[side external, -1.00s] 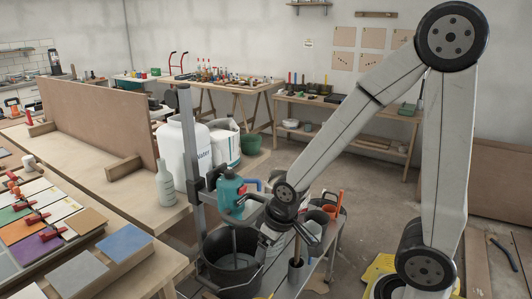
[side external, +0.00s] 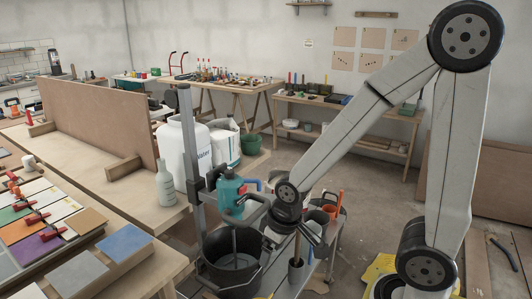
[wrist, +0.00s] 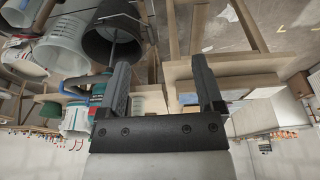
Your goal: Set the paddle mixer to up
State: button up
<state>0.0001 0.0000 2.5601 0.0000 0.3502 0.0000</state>
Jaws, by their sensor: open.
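The paddle mixer (side external: 230,192) has a teal body with a blue handle and sits on a grey upright stand (side external: 187,135). Its shaft reaches down into a black bucket (side external: 222,275). In the wrist view the mixer's teal body (wrist: 98,98) is at left, beside one finger, with the shaft running into the bucket (wrist: 112,36). My gripper (side external: 309,231) is to the right of the mixer in the side view. In the wrist view my gripper (wrist: 160,82) has its fingers wide apart with nothing between them. Contact with the mixer cannot be seen.
The workbench (side external: 165,262) with tile samples is at left. Open floor (side external: 372,190) lies to the right.

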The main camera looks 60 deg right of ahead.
jog(key=shift+c, duration=1)
jog(key=w+d+f+m+t, duration=0.3)
jog(key=w+d+m, duration=0.15)
jog(key=w, duration=0.25)
jog(key=m+t+h, duration=0.5)
jog(key=m+t, duration=0.3)
jog(key=m, duration=0.7)
send_near(259, 216)
jog(key=w, duration=0.2)
jog(key=w+f, duration=0.1)
jog(key=w, duration=0.1)
jog(key=shift+a+f, duration=0.1)
jog(key=shift+a, duration=0.3)
jog(key=shift+s+d+f+m+t+h, duration=0.15)
jog(key=shift+s+d+m+t+h, duration=0.2)
jog(key=shift+m, duration=0.25)
jog(key=shift+s+d+f+m+t+h, duration=0.15)
jog(key=shift+d+m+t+h, duration=0.1)
jog(key=shift+d+m, duration=0.25)
jog(key=shift+w, duration=0.2)
jog(key=shift+x, duration=3.75)
